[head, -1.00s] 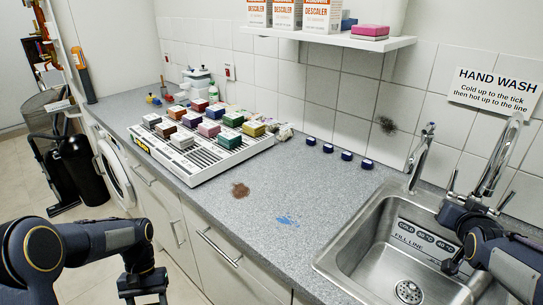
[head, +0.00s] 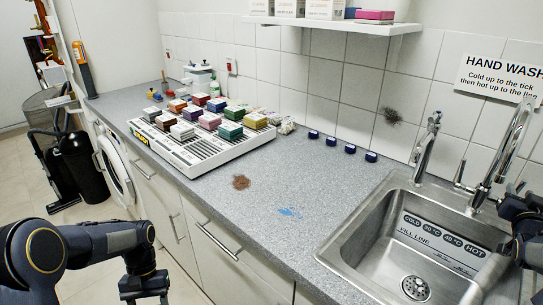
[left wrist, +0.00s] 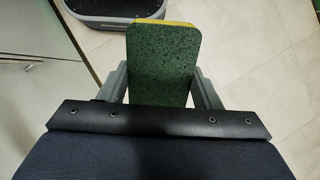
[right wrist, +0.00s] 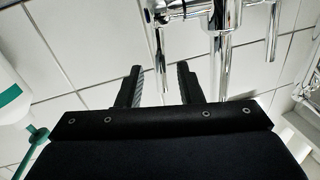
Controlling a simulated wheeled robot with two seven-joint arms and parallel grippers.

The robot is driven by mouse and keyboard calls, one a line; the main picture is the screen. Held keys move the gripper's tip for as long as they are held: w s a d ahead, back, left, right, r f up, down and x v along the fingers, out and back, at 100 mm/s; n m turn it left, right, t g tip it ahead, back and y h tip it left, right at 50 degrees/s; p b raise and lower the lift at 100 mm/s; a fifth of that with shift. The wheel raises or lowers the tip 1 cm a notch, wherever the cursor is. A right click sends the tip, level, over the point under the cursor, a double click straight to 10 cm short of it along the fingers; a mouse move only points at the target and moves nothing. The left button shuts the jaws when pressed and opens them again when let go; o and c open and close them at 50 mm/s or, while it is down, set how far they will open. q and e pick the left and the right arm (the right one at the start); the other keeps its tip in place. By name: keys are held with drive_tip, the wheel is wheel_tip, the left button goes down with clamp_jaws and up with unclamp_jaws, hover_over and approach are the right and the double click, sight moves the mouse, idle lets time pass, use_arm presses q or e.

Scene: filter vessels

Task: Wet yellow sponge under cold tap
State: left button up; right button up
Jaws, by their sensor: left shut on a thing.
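My left gripper (head: 145,290) is low in front of the counter. In the left wrist view it (left wrist: 163,88) is shut on a sponge (left wrist: 163,58) with a green scouring face and a thin yellow edge. The head view does not show the sponge clearly. My right gripper (head: 520,195) is at the right edge, beside the tall chrome tap (head: 507,150). In the right wrist view its fingers (right wrist: 158,82) are apart and empty, with chrome tap parts (right wrist: 222,45) beyond them. A shorter chrome tap (head: 428,150) stands at the sink's back left. No running water is visible.
The steel sink (head: 395,225) has COLD, HOT and FILL LINE labels inside. A white rack (head: 195,150) of coloured blocks stands on the counter (head: 265,200), with several dark blue caps (head: 350,149) along the wall.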

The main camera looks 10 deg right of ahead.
sight(519, 190)
drive_tip(key=shift+x, duration=2.35)
clamp_jaws()
